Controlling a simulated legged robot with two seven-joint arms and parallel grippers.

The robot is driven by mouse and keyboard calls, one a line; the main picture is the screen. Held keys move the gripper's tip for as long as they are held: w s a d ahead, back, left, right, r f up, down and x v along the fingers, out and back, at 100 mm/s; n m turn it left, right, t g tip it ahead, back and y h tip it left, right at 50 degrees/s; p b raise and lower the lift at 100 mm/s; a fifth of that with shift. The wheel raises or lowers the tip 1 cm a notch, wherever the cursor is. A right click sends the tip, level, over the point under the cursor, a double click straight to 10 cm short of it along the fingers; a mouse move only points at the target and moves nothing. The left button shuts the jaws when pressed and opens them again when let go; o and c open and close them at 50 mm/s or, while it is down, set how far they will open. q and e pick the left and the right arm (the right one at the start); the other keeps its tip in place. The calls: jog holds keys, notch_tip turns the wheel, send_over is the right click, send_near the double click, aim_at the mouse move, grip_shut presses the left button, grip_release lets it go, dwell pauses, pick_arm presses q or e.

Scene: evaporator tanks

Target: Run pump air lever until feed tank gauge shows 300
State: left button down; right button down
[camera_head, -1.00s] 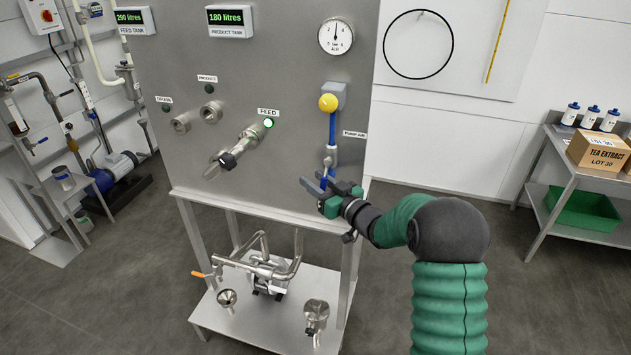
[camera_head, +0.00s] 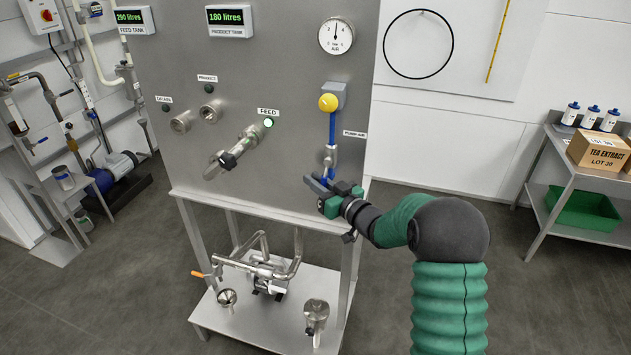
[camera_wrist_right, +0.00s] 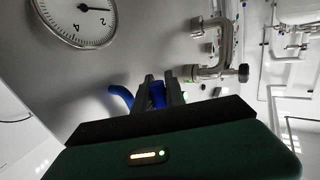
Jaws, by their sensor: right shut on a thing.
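The feed tank gauge (camera_head: 131,18) reads 290 litres in the head view. The pump air lever is a blue handle at the valve (camera_head: 330,155) beside the PUMP AIR label (camera_head: 354,134). My right gripper (camera_head: 320,184) is at the lower end of this valve, shut on the blue lever, which is mostly hidden by the fingers. In the right wrist view blue (camera_wrist_right: 157,95) shows between the two dark fingers. I cannot tell the lever's exact angle. My left gripper is not in view.
The product tank gauge (camera_head: 227,20) reads 180 litres. The round air gauge (camera_head: 337,36) and a yellow knob (camera_head: 328,102) are above the valve.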

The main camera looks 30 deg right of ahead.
dwell(0.8)
jog(key=shift+w+a+r+m+t+h+b, duration=0.55)
jog(key=shift+m+t+b, duration=0.7)
jog(key=shift+b, duration=0.95)
jog(key=shift+w+a+r+m+t+h+b, duration=0.2)
jog(key=shift+w+r+m+t+h+b, duration=0.4)
jog(key=shift+m+t+b, duration=1.15)
jog(key=shift+w+a+r+m+t+h+b, duration=0.35)
jog(key=shift+r+m+t+b, duration=0.35)
jog(key=shift+b, duration=1.95)
jog(key=shift+a+r, duration=0.1)
jog(key=shift+s, duration=0.1)
jog(key=c, duration=1.4)
grip_release()
jog(key=v, duration=1.7)
jog(key=shift+b, duration=0.3)
